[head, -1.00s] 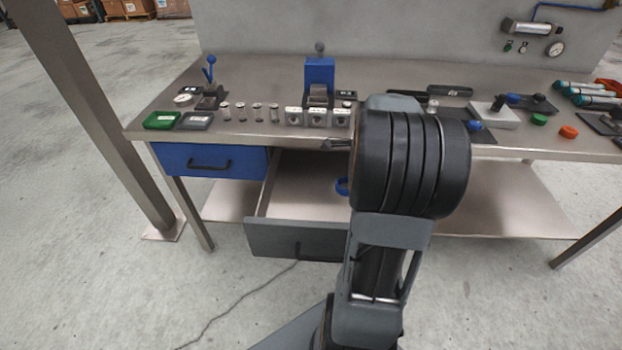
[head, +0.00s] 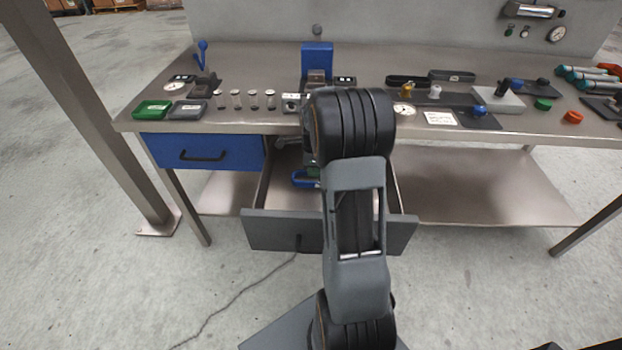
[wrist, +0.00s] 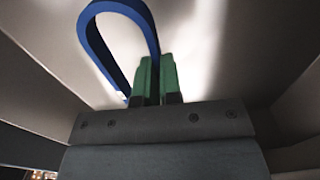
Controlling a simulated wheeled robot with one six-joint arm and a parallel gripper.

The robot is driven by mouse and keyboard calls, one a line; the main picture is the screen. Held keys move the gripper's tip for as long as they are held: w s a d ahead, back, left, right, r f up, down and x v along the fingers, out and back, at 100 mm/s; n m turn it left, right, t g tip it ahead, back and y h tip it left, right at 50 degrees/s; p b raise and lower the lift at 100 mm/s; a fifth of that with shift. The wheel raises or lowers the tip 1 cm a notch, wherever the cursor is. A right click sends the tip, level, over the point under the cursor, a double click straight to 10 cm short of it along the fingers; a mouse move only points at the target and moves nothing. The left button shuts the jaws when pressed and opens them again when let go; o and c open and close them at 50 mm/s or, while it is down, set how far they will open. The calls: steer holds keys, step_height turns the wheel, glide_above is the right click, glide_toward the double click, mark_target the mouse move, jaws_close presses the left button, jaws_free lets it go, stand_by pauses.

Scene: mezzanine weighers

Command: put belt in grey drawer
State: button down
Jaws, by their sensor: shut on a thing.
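The belt is a blue loop (wrist: 122,8), held by my gripper (wrist: 156,80) with its green fingertips shut on one side of it. In the head view the belt (head: 304,180) shows as a small blue piece within the grey drawer's opening, left of my arm. The grey drawer (head: 275,232) is pulled open, and my arm hides part of it. The drawer's pale floor and walls surround the gripper in the wrist view. I cannot tell whether the belt touches the floor. In the head view my arm mostly hides the gripper.
A blue drawer (head: 205,153) to the left is shut. A metal post (head: 100,110) stands at the left.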

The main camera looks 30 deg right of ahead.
steer(key=shift+w+a+f, duration=0.15)
steer(key=shift+w+f, duration=0.05)
steer(key=shift+f, duration=0.1)
steer(key=shift+w+f+b, duration=0.2)
steer(key=shift+f+b, duration=0.25)
steer(key=shift+f, duration=1.3)
steer(key=shift+a+f, duration=0.1)
steer(key=shift+f, duration=0.05)
steer(key=c, duration=1.3)
jaws_free()
